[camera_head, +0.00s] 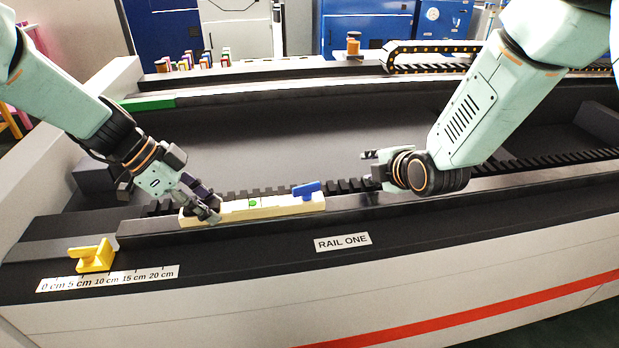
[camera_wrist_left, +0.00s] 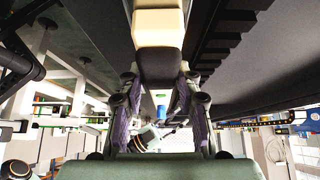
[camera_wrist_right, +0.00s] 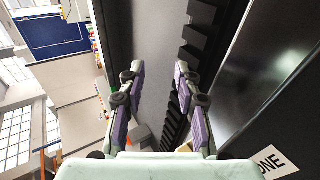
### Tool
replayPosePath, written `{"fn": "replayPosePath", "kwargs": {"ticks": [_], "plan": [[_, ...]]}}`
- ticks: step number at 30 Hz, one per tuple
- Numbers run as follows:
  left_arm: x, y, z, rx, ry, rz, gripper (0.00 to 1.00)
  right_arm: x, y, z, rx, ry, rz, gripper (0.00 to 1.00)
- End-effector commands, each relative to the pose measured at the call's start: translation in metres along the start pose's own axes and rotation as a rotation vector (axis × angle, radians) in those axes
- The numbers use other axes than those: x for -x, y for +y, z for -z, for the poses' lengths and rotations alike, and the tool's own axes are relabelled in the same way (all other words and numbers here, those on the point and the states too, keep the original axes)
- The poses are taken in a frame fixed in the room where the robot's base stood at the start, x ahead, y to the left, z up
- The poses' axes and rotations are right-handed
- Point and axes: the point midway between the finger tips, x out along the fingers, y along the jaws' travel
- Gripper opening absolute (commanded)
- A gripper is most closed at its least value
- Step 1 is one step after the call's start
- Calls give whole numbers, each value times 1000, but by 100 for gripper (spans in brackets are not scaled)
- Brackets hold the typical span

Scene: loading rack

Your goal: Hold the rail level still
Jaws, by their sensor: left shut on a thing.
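The rail level (camera_head: 275,208) is a long cream bar with a green vial (camera_head: 252,203) and a blue knob (camera_head: 307,190) at its right end. It lies along the toothed rail near the bed's front edge. My left gripper (camera_head: 207,209) is shut on its left end. In the left wrist view the level's cream body (camera_wrist_left: 158,28) and a dark part show between the fingers (camera_wrist_left: 159,85). My right gripper (camera_head: 370,155) is above the rail, right of the level and apart from it. In the right wrist view its fingers (camera_wrist_right: 158,85) are apart with nothing between them.
A yellow stop (camera_head: 93,255) stands by a centimetre scale (camera_head: 110,278) at front left. A RAIL ONE label (camera_head: 342,242) is on the front face. Behind the rail is a wide dark bed (camera_head: 270,135), mostly clear. A cable chain (camera_head: 430,48) runs along the back.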

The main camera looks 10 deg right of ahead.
Motion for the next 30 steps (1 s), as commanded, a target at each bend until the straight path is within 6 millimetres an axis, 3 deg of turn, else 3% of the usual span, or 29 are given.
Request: {"fn": "replayPosePath", "kwargs": {"ticks": [6,14,23,30], "plan": [[0,0,0,0,-1,1,0,-14,3,-14,1,-51,174,33],[0,0,0,0,0,0,0,-16,10,-16,-28,-59,382,33],[0,0,0,0,0,0,0,1,28,6,-79,13,607,33],[0,0,0,0,0,0,0,28,52,40,-108,133,772,33]]}}
